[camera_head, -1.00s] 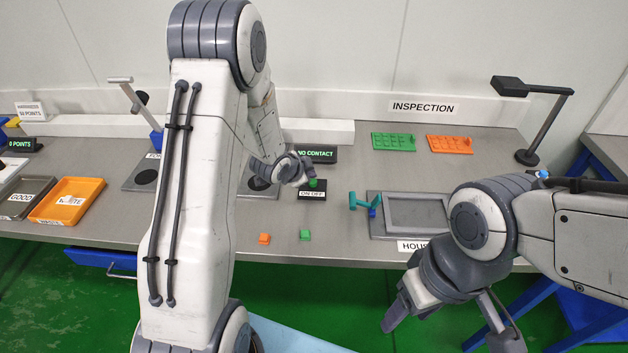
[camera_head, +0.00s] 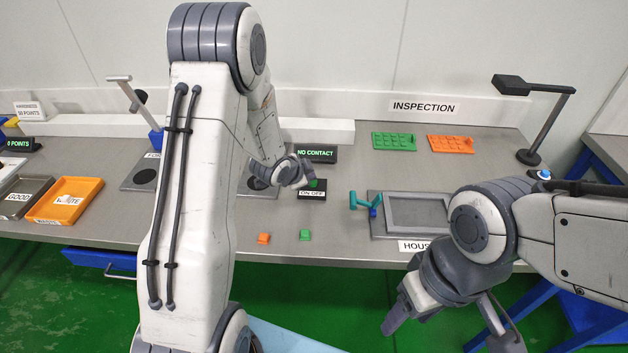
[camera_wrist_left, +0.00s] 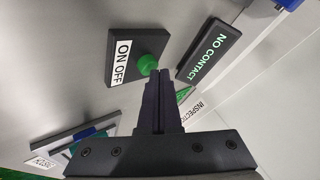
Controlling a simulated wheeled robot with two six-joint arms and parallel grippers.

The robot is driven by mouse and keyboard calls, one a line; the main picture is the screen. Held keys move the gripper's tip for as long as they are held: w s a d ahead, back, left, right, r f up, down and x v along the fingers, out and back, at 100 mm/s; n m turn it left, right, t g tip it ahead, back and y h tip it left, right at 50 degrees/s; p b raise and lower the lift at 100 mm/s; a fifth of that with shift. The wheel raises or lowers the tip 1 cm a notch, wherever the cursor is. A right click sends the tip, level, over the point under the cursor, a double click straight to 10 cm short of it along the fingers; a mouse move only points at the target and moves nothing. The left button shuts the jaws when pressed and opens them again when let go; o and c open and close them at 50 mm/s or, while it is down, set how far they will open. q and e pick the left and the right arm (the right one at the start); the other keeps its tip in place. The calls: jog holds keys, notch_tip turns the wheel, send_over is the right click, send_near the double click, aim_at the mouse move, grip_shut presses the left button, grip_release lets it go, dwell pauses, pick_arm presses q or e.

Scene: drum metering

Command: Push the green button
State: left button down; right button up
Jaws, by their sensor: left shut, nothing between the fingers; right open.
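The green button (camera_wrist_left: 147,64) sits on a dark box with an ON OFF label (camera_wrist_left: 124,60). In the head view the button (camera_head: 315,184) shows beside my left gripper (camera_head: 309,182). My left gripper (camera_wrist_left: 160,76) is shut and empty; its fingertips are right at the button's edge in the left wrist view. I cannot tell whether they touch it. My right gripper (camera_head: 438,325) is open and empty, in front of the table edge at the lower right.
A display reading NO CONTACT (camera_head: 316,153) stands just behind the button box. A small orange block (camera_head: 263,238) and a small green block (camera_head: 305,235) lie near the table's front edge. A grey frame fixture (camera_head: 415,212) with a teal handle (camera_head: 366,200) is to the right.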

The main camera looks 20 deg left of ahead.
pick_arm(q)
jog(key=shift+r, duration=0.1)
jog(key=shift+r+p, duration=0.45)
jog(key=shift+r, duration=0.05)
jog(key=shift+r, duration=0.1)
notch_tip(320, 180, up, 6)
jog(key=p, duration=0.5)
dwell(0.3)
